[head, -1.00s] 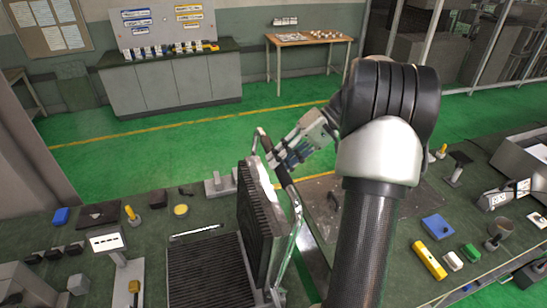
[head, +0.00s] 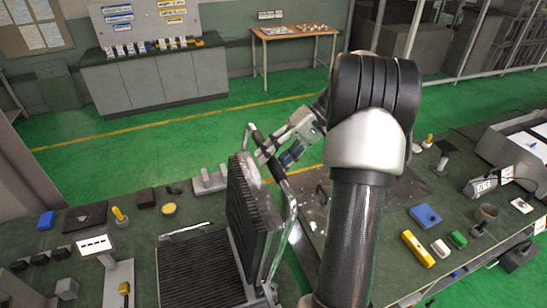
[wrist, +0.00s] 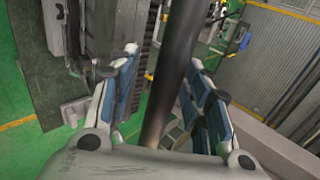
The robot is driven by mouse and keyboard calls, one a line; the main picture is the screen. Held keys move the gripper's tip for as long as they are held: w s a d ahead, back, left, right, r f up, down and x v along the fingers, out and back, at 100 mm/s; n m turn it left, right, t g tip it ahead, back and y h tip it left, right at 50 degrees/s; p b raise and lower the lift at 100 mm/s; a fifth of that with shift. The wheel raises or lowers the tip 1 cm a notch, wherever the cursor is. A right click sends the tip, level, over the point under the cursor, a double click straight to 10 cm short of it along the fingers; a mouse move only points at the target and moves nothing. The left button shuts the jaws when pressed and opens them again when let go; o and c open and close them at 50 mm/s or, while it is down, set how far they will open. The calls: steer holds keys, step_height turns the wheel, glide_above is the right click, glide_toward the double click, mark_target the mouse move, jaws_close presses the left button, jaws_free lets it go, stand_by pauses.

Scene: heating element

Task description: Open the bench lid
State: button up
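The bench lid appears to be the upper half of a contact press: a dark ribbed plate (head: 250,220) standing nearly upright on its hinge side. Its dark ribbed lower plate (head: 195,275) lies flat on the bench to its left. A bar handle (head: 283,185) on metal arms is at the lid's right side. My gripper (head: 272,150) is at the upper part of this handle. In the wrist view the dark bar (wrist: 178,60) runs between the two spread blue-padded fingers (wrist: 163,62), with gaps visible on both sides. The lid's back is partly hidden.
A dark panel (head: 402,190) with a small handle lies right of the press. Blue (head: 425,216) and yellow (head: 418,248) blocks sit on the right bench. A stand with a white display (head: 95,244) is at left. Green floor lies behind the benches.

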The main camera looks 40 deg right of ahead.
steer(key=shift+d+r, duration=0.1)
steer(key=shift+r, duration=0.05)
steer(key=v, duration=1.1)
steer(key=shift+s+d+r, duration=0.2)
steer(key=shift+d, duration=0.1)
